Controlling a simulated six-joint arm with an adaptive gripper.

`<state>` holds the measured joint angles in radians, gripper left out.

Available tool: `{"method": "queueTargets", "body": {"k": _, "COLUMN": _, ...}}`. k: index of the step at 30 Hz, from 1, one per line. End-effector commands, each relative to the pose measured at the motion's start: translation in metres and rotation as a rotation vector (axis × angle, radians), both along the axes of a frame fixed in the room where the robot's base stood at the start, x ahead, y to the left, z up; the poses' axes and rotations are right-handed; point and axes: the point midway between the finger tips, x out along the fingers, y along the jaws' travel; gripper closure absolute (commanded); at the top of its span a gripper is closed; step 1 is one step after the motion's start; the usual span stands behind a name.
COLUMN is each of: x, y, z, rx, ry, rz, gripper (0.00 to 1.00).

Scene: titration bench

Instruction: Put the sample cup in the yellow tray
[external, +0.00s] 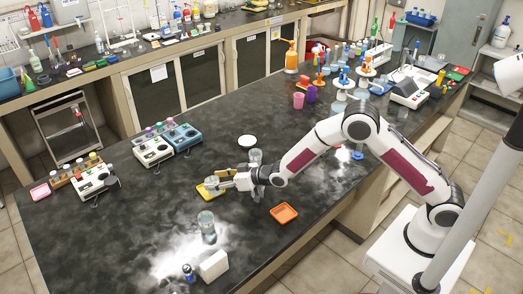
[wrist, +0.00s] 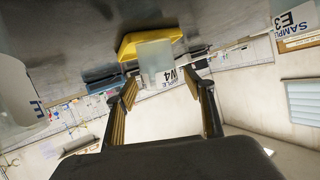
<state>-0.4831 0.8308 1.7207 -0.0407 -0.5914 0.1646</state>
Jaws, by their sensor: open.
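The yellow tray (external: 208,191) lies on the dark bench at my gripper's end; in the wrist view its yellow wall (wrist: 130,45) shows beyond the fingers. A translucent sample cup (wrist: 153,59) with a label reading W4 overlaps the tray in the wrist view, and appears to stand in it. My gripper (external: 222,183) is low over the bench beside the tray. Its fingers (wrist: 163,88) are apart with nothing held between them, and the cup is just beyond their tips. In the external view the gripper partly hides the cup and tray.
An orange tray (external: 284,213) lies to the right of my gripper. A glass beaker (external: 207,224) stands nearer the camera, and another cup (external: 256,156) stands behind the gripper. A cup labelled E3 (wrist: 296,22) is at the wrist view's right. A white box (external: 213,264) is near the front edge.

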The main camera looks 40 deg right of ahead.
Motion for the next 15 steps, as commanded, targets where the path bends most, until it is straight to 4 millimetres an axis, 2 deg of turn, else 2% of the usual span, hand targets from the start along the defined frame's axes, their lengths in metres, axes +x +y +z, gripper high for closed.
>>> {"method": "queueTargets", "body": {"k": 15, "x": -0.038, "y": -0.025, "z": 0.020, "rx": 0.000, "ry": 0.000, "rz": 0.000, "gripper": 0.47}}
